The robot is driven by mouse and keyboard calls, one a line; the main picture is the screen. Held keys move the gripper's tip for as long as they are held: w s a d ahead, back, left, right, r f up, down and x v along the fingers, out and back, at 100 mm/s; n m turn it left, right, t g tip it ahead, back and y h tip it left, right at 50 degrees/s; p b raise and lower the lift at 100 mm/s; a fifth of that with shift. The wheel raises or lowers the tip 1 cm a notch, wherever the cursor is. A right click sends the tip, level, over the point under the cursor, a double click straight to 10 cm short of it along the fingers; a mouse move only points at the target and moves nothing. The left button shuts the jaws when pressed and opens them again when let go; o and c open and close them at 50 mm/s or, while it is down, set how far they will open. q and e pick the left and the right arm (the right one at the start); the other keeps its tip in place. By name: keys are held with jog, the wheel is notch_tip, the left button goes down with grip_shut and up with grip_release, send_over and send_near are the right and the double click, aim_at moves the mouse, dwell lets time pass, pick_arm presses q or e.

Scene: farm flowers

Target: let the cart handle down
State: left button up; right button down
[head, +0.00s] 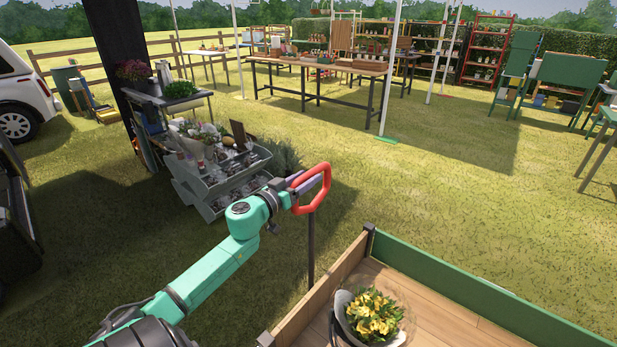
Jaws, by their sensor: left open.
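The cart handle is a red loop (325,180) on top of a dark upright bar (311,245). It stands raised at the near end of the wooden cart (345,262), which has green side boards. My left arm reaches in from the lower left, and my left gripper (308,182) is at the red loop. Its purple-grey fingers are open and overlap the loop's left side; I cannot tell whether they touch it. My right gripper is not in view.
A bouquet of yellow flowers (372,313) lies in the cart. A grey tiered stand (215,180) with flowers and bottles stands left of the handle. A long table (320,66) with goods stands farther back.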

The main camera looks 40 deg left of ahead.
pick_arm(q)
jog(key=shift+w, duration=0.5)
grip_shut()
dwell(1.1)
